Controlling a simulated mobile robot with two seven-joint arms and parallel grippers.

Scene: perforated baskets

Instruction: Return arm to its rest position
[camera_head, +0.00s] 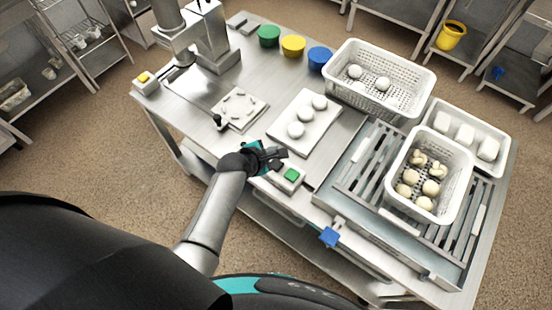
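My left arm comes in from the lower left. Its dark gripper (277,160) is over the table's front edge, beside a small box with a green button (291,175). The fingers are small and dark, so I cannot tell whether they are open or shut. Nothing clearly shows between them. My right arm and gripper are not in view.
A blue clamp (329,236) protrudes from the front.

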